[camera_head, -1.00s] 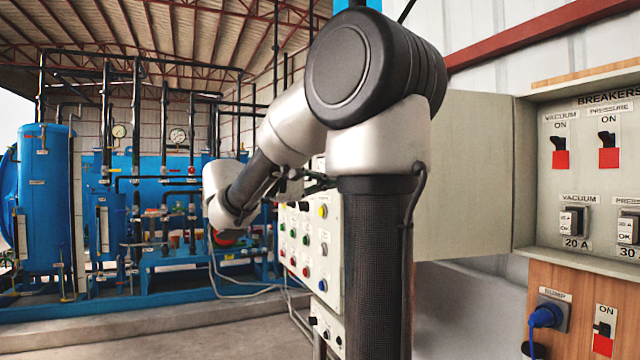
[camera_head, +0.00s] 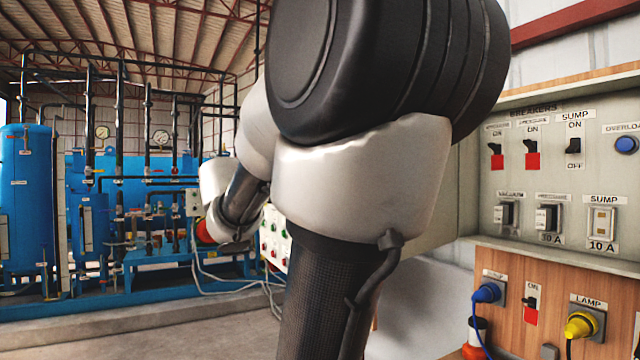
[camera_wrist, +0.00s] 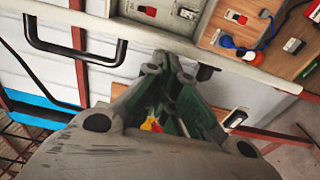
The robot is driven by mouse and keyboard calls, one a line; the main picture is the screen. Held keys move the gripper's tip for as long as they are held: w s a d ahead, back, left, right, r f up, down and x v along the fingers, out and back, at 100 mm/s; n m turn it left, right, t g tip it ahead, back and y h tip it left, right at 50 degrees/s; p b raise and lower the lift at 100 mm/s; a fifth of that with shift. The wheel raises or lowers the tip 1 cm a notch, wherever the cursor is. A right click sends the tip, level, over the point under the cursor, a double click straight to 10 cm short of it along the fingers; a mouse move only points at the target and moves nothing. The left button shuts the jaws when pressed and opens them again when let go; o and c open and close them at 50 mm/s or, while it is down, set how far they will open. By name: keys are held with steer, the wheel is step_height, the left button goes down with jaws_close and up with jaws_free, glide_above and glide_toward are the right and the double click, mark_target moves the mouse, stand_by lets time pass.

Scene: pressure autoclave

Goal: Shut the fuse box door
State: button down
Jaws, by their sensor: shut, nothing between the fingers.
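The fuse box (camera_head: 590,178) is open at the right of the head view, its breaker panel bare to view. Its pale door (camera_head: 443,205) stands swung out to the left of the box, mostly hidden behind my arm. In the wrist view a long pale edge, seemingly the door (camera_wrist: 105,30), crosses the top, with a black handle (camera_wrist: 76,54) on it. My gripper (camera_wrist: 180,65) is shut and empty. Its fingertips are close to that pale edge, right of the handle; I cannot tell whether they touch. The gripper is hidden in the head view.
Below the box is a wooden board with a blue plug (camera_head: 487,293) and a yellow plug (camera_head: 580,325). A button panel (camera_head: 273,245) stands behind my arm. Blue tanks and pipes (camera_head: 95,220) fill the left background. The concrete floor (camera_head: 150,315) at front left is clear.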

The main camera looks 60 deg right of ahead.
steer(key=shift+s+a, duration=0.2)
steer(key=shift+s, duration=0.45)
steer(key=shift+s+a, duration=0.2)
steer(key=shift+s, duration=0.4)
